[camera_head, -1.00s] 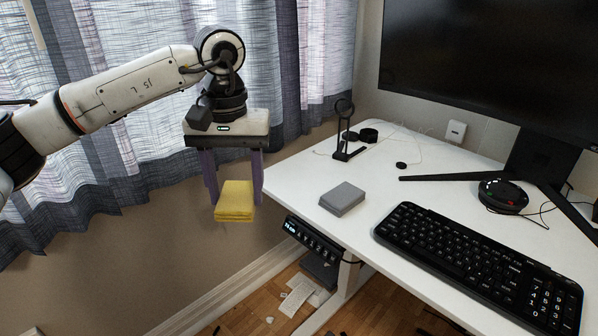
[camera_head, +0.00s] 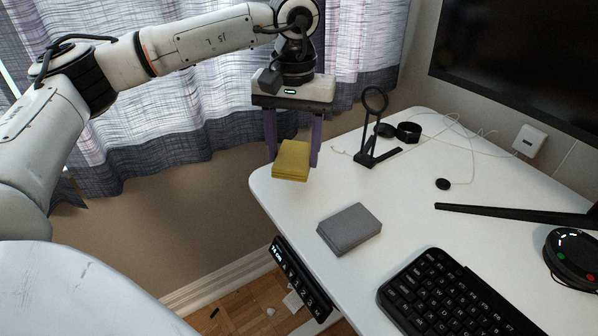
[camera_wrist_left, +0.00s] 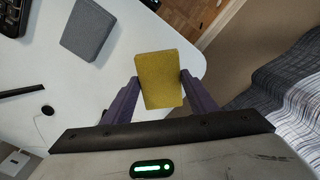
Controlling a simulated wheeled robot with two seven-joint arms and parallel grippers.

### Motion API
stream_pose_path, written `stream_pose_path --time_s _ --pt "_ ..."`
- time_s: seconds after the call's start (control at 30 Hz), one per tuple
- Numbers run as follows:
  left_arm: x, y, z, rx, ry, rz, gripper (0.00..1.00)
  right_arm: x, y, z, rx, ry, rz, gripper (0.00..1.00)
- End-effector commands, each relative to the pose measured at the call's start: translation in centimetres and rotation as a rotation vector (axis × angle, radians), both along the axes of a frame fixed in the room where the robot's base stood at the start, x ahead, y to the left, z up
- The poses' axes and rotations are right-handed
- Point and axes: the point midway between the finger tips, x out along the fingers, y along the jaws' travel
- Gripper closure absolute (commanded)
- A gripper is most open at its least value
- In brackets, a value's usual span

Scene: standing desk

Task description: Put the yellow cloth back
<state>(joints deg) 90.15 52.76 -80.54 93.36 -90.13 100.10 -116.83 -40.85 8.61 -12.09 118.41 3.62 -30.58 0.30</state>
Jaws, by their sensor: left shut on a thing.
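The folded yellow cloth (camera_head: 292,160) is held between the purple fingers of my left gripper (camera_head: 296,150). In the head view it shows above the desk's far left corner; I cannot tell its exact height over the top. The left wrist view shows the cloth (camera_wrist_left: 160,78) between the two fingertips of the left gripper (camera_wrist_left: 160,88), with the white desk top behind it. A folded grey cloth (camera_head: 349,229) lies flat on the desk, nearer and to the right; it also shows in the left wrist view (camera_wrist_left: 87,29). My right gripper is in neither view.
The white desk (camera_head: 300,205) has free room around the grey cloth. A black stand with a ring (camera_head: 371,130) is just right of the left gripper. A black keyboard (camera_head: 450,300) and a monitor (camera_head: 520,60) are at the right. Curtains (camera_head: 180,90) hang behind.

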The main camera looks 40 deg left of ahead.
Motion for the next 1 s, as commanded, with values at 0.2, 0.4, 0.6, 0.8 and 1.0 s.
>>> stream_pose_path --time_s 0.2,0.4,0.6,0.8,1.0 --pt "-0.1 0.0 -2.6 0.000 0.002 0.000 0.66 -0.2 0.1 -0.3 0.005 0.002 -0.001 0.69" --pt "0.0 0.0 -5.6 0.000 0.001 0.001 0.66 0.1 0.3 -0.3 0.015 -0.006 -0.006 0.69" --pt "0.0 0.0 -6.0 0.000 0.000 0.000 0.66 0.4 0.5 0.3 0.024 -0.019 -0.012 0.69" --pt "0.0 0.0 -6.0 0.000 0.001 0.000 0.29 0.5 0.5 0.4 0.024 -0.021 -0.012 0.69" --pt "0.0 0.0 -5.9 -0.001 0.000 0.000 0.29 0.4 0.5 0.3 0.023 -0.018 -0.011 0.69"
